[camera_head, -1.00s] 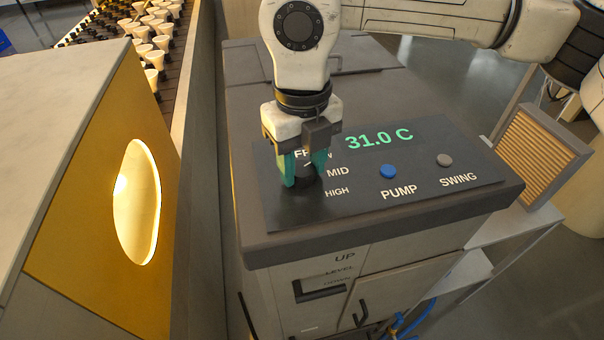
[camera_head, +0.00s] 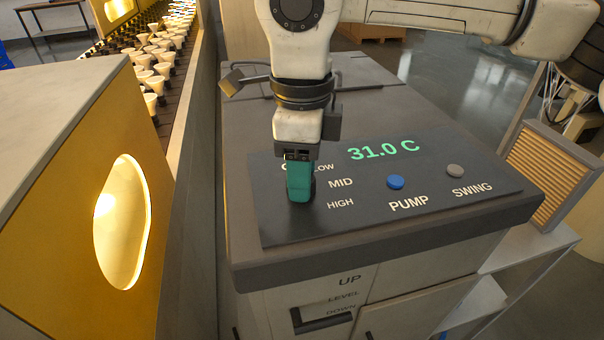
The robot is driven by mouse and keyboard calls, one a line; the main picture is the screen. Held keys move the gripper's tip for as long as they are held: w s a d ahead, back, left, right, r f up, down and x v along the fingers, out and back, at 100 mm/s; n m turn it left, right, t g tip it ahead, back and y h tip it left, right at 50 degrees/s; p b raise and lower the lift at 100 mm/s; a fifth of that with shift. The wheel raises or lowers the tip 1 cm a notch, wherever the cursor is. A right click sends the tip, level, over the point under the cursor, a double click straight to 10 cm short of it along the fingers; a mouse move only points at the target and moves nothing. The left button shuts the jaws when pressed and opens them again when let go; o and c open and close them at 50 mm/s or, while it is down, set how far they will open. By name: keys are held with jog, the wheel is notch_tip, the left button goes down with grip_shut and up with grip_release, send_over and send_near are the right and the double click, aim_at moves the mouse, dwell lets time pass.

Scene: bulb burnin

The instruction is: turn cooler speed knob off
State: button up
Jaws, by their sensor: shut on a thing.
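The cooler (camera_head: 390,250) is a grey box with a dark control panel (camera_head: 350,220) on its top. My gripper (camera_head: 300,195) points down at the left part of the panel, with its teal fingers around the speed knob. The knob is almost wholly hidden behind the fingers; only a dark edge shows at their right, so I cannot read its pointer. The labels LOW, MID and HIGH show to the right of the fingers, and part of another label shows at upper left. The green display (camera_head: 383,149) reads 31.0 C.
A blue PUMP button (camera_head: 395,182) and a grey SWING button (camera_head: 454,171) sit to the right on the panel. A yellow-sided cabinet (camera_head: 60,190) with a lit oval opening stands at left. Behind it runs a rack of bulbs (camera_head: 150,75). A slatted box (camera_head: 548,170) stands at right.

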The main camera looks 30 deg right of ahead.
jog(key=shift+n, duration=1)
jog(key=shift+w, duration=0.1)
jog(key=o, duration=1.1)
jog(key=shift+c, duration=0.2)
jog(key=shift+r, duration=0.1)
notch_tip(320, 180, up, 11)
jog(key=shift+f, duration=0.25)
